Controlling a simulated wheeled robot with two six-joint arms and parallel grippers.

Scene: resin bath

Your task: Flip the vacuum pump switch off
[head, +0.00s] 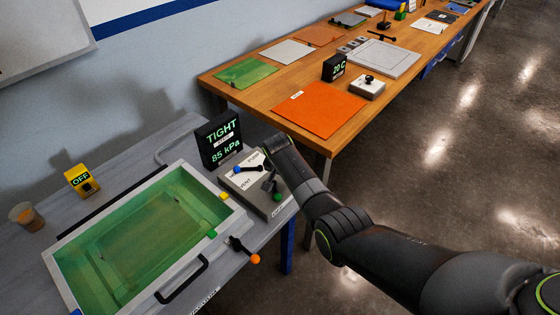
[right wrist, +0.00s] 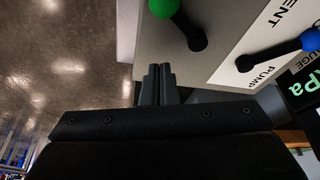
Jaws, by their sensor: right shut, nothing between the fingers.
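A small yellow box (head: 88,187) stands at the back left of the grey table, with a black display reading OFF and a dark part on its front. A grey valve panel (head: 281,209) carries a blue-knobbed lever (head: 248,169) and a green-knobbed lever (head: 271,188); its labels in the right wrist view include PUMP and VENT. My right gripper (right wrist: 159,85) is shut and empty, beside the panel's edge, below the green knob (right wrist: 164,7) in that view. The blue knob (right wrist: 310,40) is farther right. In the head view my right arm hides the fingertips. My left gripper is out of view.
A white-rimmed tank (head: 68,238) of green liquid fills the table front, with a black handle and an orange-knobbed lever (head: 245,251). A black display (head: 219,140) reads TIGHT, 85 kPa. A cup (head: 26,216) stands left. A wooden bench (head: 262,97) with sheets stands behind.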

